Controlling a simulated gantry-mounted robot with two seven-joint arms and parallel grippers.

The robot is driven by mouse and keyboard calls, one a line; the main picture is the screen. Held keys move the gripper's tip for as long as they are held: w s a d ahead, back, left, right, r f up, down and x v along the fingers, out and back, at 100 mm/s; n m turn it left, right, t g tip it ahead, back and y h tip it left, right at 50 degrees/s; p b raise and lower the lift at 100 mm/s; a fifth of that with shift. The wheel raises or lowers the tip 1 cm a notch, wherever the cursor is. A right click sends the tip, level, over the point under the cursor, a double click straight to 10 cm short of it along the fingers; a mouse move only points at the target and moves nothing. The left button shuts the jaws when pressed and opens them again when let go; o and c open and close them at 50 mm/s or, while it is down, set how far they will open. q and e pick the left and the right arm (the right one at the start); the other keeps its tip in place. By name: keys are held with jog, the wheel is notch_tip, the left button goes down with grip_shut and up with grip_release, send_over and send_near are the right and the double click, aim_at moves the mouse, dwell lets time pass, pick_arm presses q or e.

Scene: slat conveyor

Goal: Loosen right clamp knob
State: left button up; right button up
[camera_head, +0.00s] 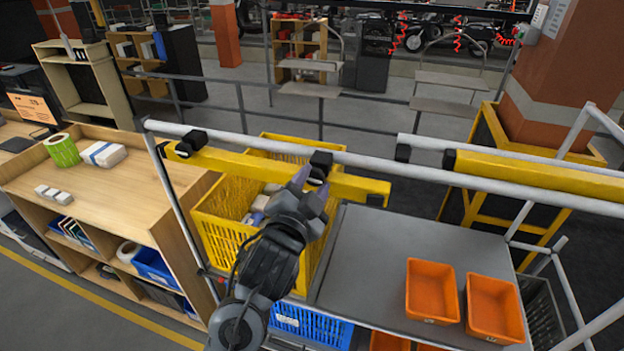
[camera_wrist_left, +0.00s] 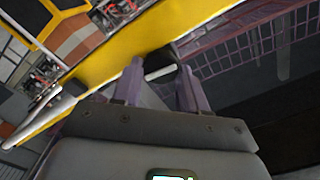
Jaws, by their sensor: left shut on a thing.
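A yellow bar (camera_head: 245,168) hangs along a grey horizontal rail, held by a left black clamp (camera_head: 190,143) and a right black clamp (camera_head: 321,161). The right clamp's dark knob (camera_head: 317,178) faces me below the rail. My left gripper (camera_head: 311,186) reaches up to it with purple-grey fingers shut on the knob. In the left wrist view, the two fingers of my left gripper (camera_wrist_left: 160,85) stand on either side of the knob, just below the yellow bar (camera_wrist_left: 150,45); the knob is largely hidden there. My right gripper is not in view.
A yellow crate (camera_head: 218,235) with items stands below the bar. Two orange bins (camera_head: 432,290) (camera_head: 494,308) sit on the grey table (camera_head: 375,260). A wooden bench (camera_head: 95,185) is at left. A second yellow bar (camera_head: 540,174) is on the rail at right.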

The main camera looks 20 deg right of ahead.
pick_arm(q)
jog(key=shift+n, duration=0.6)
jog(key=o, duration=1.1)
jog(key=shift+c, duration=0.2)
jog(key=shift+s+a, duration=0.4)
jog(key=shift+s, duration=0.05)
jog(key=b+v, duration=0.2)
jog(key=v, duration=0.7)
jog(key=shift+s+a+b, duration=0.15)
jog(key=shift+s+b, duration=0.1)
jog(key=shift+b, duration=0.05)
jog(key=shift+f, duration=0.1)
